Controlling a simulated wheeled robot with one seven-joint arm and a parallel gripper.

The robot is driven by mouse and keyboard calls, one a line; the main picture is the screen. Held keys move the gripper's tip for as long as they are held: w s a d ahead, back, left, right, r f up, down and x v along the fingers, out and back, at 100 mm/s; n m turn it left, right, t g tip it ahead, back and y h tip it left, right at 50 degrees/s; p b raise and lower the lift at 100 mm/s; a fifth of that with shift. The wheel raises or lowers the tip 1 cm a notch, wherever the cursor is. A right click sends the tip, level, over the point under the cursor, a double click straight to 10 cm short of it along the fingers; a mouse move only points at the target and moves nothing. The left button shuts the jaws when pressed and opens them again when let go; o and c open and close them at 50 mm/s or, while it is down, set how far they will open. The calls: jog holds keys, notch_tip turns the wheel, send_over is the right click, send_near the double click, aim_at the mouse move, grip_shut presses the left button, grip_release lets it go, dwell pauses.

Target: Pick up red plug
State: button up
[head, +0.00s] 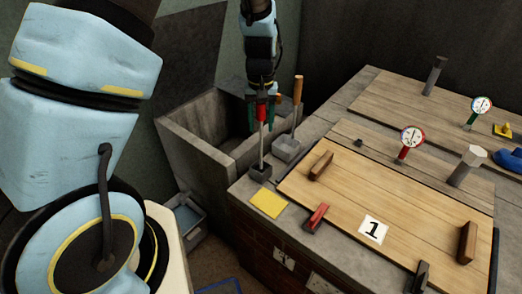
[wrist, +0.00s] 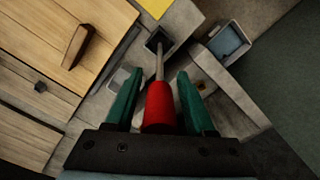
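A red-handled rod (head: 261,112) stands upright at the left end of the stone counter. Its thin metal shaft goes down into a small dark square holder (head: 260,172). In the wrist view, the red handle (wrist: 158,105) lies between the two green fingers of my gripper (wrist: 160,88), with the shaft pointing away into the holder. My gripper (head: 262,115) is open around the handle, with narrow gaps visible on both sides. I cannot tell whether this rod is the red plug. A smaller red piece (head: 318,216) sits at the counter's front edge.
A wooden-handled tool (head: 297,92) stands in a grey holder (head: 286,148) close right of my gripper. A stone basin (head: 190,122) lies behind left. A yellow square (head: 269,203), wooden lids (head: 345,205) and gauges (head: 411,138) are on the counter.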

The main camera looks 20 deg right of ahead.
grip_shut()
dwell(1.1)
